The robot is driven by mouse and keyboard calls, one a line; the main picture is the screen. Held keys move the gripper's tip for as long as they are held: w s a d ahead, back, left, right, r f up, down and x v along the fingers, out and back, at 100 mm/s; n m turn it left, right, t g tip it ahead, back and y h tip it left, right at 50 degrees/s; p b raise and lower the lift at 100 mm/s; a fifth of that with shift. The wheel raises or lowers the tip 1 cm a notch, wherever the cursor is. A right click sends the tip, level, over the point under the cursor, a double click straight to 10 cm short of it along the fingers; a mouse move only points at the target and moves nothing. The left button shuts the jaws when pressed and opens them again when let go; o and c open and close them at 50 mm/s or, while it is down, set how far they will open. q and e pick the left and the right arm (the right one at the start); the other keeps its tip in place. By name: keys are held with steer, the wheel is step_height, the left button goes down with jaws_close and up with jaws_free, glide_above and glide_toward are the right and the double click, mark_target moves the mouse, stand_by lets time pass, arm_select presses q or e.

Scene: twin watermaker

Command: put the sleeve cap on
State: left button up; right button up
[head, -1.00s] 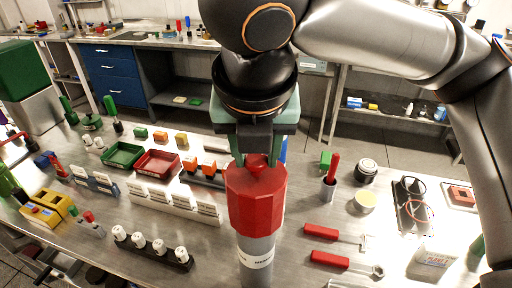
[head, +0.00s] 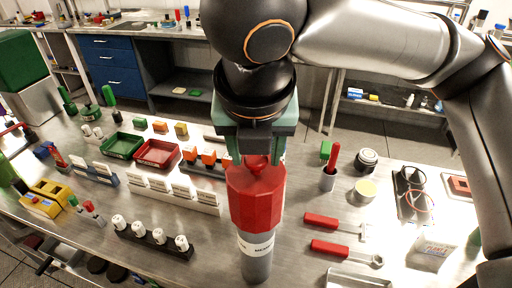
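The red faceted sleeve cap (head: 256,204) sits upright on top of a grey labelled sleeve (head: 257,264) at the front middle of the bench. The cap's lower edge meets the sleeve; I cannot tell whether it is fully seated. My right gripper (head: 256,158) points straight down from above. Its green fingers stand on either side of the small red knob (head: 256,164) on the cap, and they look spread a little apart from it. The back of the knob is hidden. My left gripper is not in view.
Red-handled wrenches (head: 333,250) lie to the right, near a cup holding a red tool (head: 329,174). A rack of white-capped vials (head: 153,239) and a white label stand (head: 175,193) are to the left. Green (head: 122,146) and red (head: 158,153) trays lie behind.

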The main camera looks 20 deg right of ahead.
steer(key=o, duration=0.3)
steer(key=p+v, duration=0.1)
steer(key=v, duration=1.1)
steer(key=shift+r, duration=0.25)
steer(key=shift+s+a, duration=0.1)
